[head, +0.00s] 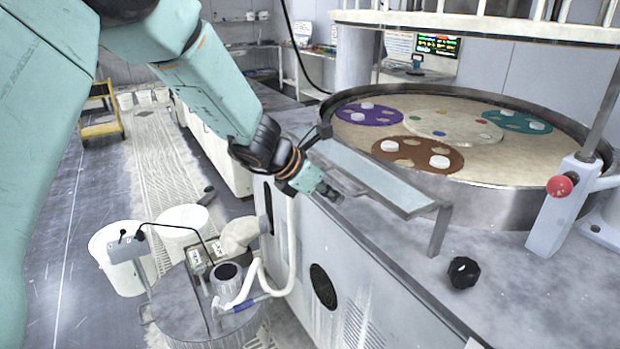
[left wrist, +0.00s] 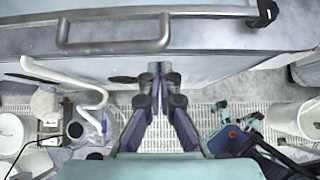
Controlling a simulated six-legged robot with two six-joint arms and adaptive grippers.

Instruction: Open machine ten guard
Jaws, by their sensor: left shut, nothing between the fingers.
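The guard appears to be the pale clear panel (head: 375,178) in a grey frame, standing along the front rim of the round polishing machine. A bent grey leg (head: 440,230) drops from its right end. In the left wrist view, a grey U-shaped bar handle (left wrist: 113,45) crosses the upper part. My left gripper (head: 334,193) is shut and empty, just in front of the panel's left part, above the cabinet's front edge. In the left wrist view its fingertips (left wrist: 154,68) are together, below and right of the handle, not gripping it. My right gripper is not in view.
The platen (head: 440,120) carries purple, brown and teal carriers with white discs. A black knob (head: 463,272) stands on the cabinet top, and a red knob (head: 560,186) on a bracket at right. A drum (head: 205,305) with hoses and white buckets (head: 117,262) stand below left.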

